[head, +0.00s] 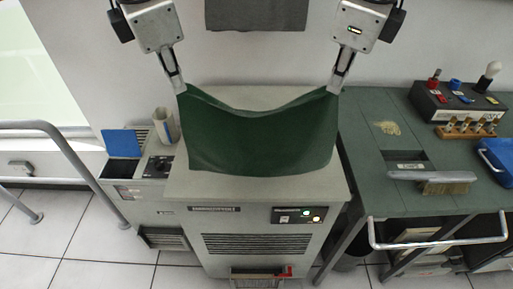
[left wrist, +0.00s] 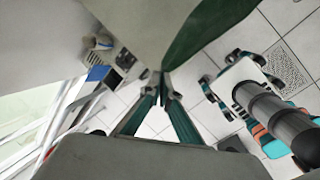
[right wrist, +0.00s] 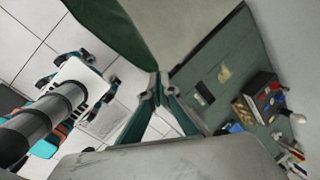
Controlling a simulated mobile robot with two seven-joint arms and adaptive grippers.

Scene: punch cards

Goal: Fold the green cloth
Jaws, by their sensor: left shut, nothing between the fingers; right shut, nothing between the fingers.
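The green cloth (head: 262,138) hangs spread between my two grippers, its top edge sagging in the middle. Its lower part is over the pale top of a grey machine (head: 190,186); I cannot tell how much of it rests there. My left gripper (head: 181,90) is shut at the cloth's upper left corner. My right gripper (head: 334,91) is shut at its upper right corner. The cloth also runs to the fingertips in the left wrist view (left wrist: 205,32) and the right wrist view (right wrist: 112,30).
A green side table (head: 376,185) on the right carries a brush (head: 445,187), a box with colored switches (head: 455,100) and a blue tray (head: 495,158). A blue panel (head: 122,144) and a rolled tube (head: 165,125) are at the left. A dark sheet (head: 256,14) hangs on the wall.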

